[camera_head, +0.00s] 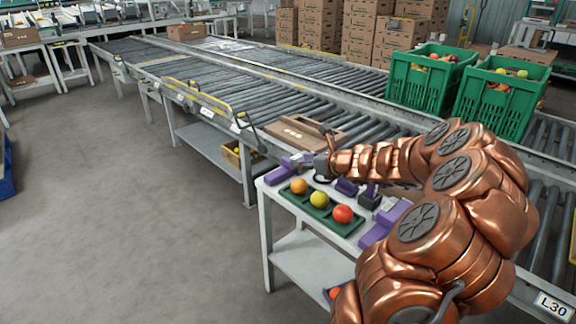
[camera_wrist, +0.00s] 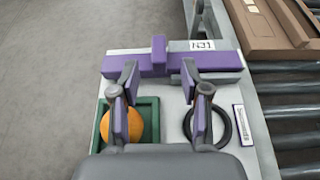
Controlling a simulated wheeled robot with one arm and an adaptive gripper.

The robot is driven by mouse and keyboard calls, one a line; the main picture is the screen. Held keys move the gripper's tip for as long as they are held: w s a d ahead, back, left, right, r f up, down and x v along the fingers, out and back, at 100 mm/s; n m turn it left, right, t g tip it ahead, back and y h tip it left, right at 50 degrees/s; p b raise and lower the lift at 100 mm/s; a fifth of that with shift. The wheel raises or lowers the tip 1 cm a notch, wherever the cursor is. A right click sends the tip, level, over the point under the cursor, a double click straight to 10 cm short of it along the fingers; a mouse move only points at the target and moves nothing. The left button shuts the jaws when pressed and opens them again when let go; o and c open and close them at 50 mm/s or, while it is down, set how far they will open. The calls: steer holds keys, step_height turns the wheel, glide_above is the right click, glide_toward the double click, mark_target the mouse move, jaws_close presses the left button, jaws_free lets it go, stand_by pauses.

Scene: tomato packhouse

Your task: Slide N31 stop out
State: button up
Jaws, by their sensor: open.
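The N31 stop is a purple bar (camera_wrist: 172,63) with a raised upright block at its middle, lying across the bench top below a white N31 label (camera_wrist: 202,45) in the wrist view. In the head view a purple piece (camera_head: 284,168) sits at the bench's far left corner, by my gripper (camera_head: 318,168). My gripper (camera_wrist: 159,80) is open in the wrist view, its two fingers wide apart on either side of the raised block's line. The fingertips are close to the bar's near side; whether they touch it I cannot tell. Nothing is between the fingers.
A green tray (camera_head: 322,216) holds an orange, a yellow and a red tomato on the bench. A black ring (camera_wrist: 226,125) lies beside the right finger. A roller conveyor (camera_head: 290,105) runs behind, with a cardboard tray (camera_head: 300,135) on it. Green crates (camera_head: 428,85) stand farther right.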

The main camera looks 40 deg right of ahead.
mark_target(289, 160)
steer(key=b+x, duration=0.2)
steer(key=x, duration=0.3)
steer(key=shift+w+a+f, duration=0.15)
steer(key=shift+w, duration=0.1)
steer(key=shift+w+a+f, duration=0.1)
steer(key=shift+w+f, duration=0.05)
steer(key=shift+w, duration=0.6)
jaws_close()
